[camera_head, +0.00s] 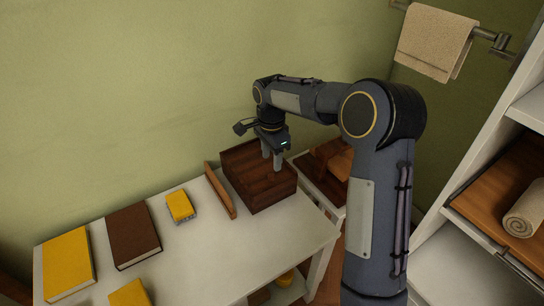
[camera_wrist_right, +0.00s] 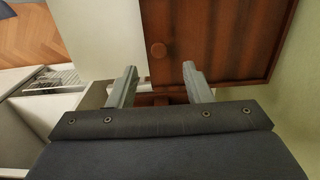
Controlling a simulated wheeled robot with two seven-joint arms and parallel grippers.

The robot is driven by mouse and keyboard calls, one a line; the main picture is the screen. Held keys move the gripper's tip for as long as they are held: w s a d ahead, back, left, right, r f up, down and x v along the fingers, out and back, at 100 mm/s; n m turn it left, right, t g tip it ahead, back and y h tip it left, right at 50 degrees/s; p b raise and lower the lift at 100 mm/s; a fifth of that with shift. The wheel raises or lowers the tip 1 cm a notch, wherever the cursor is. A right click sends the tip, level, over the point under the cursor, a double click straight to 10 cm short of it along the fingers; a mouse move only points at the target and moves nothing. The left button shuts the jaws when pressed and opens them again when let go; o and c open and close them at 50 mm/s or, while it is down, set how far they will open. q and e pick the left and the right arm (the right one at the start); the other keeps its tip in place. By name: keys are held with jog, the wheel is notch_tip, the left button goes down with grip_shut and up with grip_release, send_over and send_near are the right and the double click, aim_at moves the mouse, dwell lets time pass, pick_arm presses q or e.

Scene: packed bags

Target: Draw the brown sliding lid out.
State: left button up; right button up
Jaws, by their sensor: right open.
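A dark brown wooden box (camera_head: 262,200) stands on the white table, near its right end. My right gripper (camera_head: 272,162) points down over the box. I cannot tell whether a finger touches the lid. My left gripper is not in view.
On the white table (camera_head: 240,250) stand an orange-brown board (camera_head: 220,190) close beside the box, a small yellow item (camera_head: 180,206), a brown book (camera_head: 133,234) and a yellow book (camera_head: 67,264). The front table middle is clear. A shelf unit (camera_head: 470,250) stands at right.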

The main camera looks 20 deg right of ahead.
aim_at(272, 176)
notch_tip(272, 176, down, 7)
jog(key=shift+r+b, duration=0.2)
jog(key=shift+b, duration=0.15)
jog(key=shift+c, duration=0.5)
grip_shut()
jog(key=shift+s, duration=0.1)
jog(key=shift+s, duration=0.1)
jog(key=s+d+b, duration=0.3)
jog(key=s, duration=1.9)
jog(key=shift+s, duration=0.35)
dwell(2.9)
jog(key=shift+d, duration=0.1)
